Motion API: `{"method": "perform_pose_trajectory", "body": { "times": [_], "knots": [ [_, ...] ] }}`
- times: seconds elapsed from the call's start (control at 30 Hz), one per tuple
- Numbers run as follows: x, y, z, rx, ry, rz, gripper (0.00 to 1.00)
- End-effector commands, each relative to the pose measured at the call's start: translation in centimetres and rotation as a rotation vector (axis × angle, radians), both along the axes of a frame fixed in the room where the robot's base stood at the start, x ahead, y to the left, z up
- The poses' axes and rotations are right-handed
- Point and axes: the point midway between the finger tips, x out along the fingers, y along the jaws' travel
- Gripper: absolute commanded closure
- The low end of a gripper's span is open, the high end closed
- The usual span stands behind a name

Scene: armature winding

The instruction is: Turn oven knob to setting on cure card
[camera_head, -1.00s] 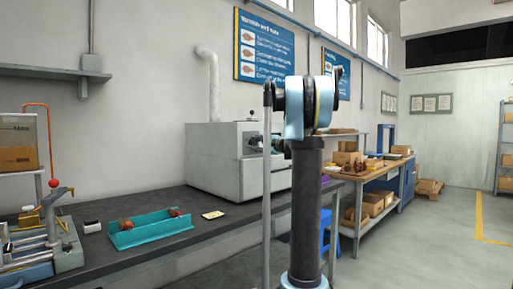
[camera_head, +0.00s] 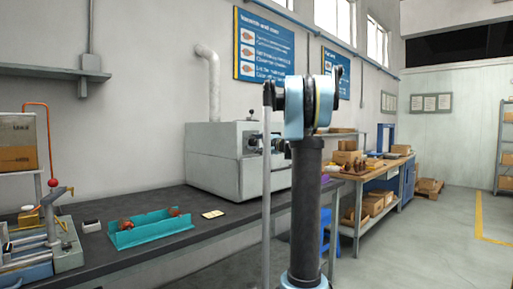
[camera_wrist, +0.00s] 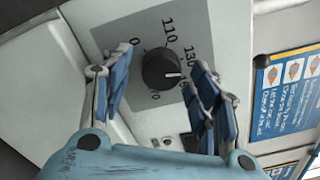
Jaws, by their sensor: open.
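The oven (camera_head: 215,160) is a pale grey box on the dark bench. In the wrist view, its round black knob (camera_wrist: 161,69) sits on a grey dial plate (camera_wrist: 180,25). The knob's white pointer line points right. The 110 and 130 marks are readable; other numbers are partly hidden by my fingers. My gripper (camera_wrist: 160,82) is open, with one blue finger on each side of the knob; I cannot tell whether either touches it. In the head view my gripper is small and partly hidden by my arm at the oven front. A small cream card (camera_head: 213,214) lies on the bench, its writing too small to read.
A teal tray (camera_head: 150,232) with reddish-brown parts lies left of the card. A winding fixture (camera_head: 45,245) stands at the far left. A blue wall poster (camera_wrist: 285,90) shows at the right of the wrist view. A workbench (camera_head: 370,172) with boxes stands behind my arm.

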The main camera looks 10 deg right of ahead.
Motion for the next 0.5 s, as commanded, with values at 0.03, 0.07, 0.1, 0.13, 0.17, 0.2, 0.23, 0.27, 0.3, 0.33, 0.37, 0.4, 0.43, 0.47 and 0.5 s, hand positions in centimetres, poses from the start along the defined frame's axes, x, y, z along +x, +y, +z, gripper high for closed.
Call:
{"method": "perform_pose_trajectory", "body": {
  "times": [0.03,0.07,0.1,0.13,0.17,0.2,0.23,0.27,0.3,0.33,0.37,0.4,0.43,0.47,0.5],
  "knots": [
    [-0.3,-0.2,0.0,0.0,0.0,-0.001,0.45],
    [-0.5,-0.4,0.0,0.0,0.0,-0.001,0.45],
    [-0.8,-0.6,0.0,0.0,0.0,-0.001,0.45],
    [-1.1,-0.9,0.0,0.0,0.0,-0.002,0.45],
    [-1.5,-1.2,0.0,0.0,0.0,-0.004,0.45],
    [-2.1,-1.6,0.0,0.0,0.0,-0.004,0.45],
    [-2.5,-1.9,0.0,0.0,0.001,-0.003,0.45],
    [-3.0,-2.3,0.0,0.0,0.0,-0.004,0.45],
    [-3.6,-2.8,0.0,0.0,0.0,-0.004,0.45],
    [-4.1,-3.1,-0.1,0.0,0.001,-0.003,0.45],
    [-4.6,-3.5,-0.1,0.0,0.0,-0.004,0.45],
    [-5.2,-4.0,-0.1,0.0,0.0,-0.004,0.45],
    [-5.6,-4.3,-0.1,-0.001,0.001,-0.004,0.45],
    [-6.1,-4.6,-0.1,-0.001,0.001,-0.004,0.45],
    [-6.6,-5.1,-0.1,0.0,0.0,-0.004,0.45]
  ]
}}
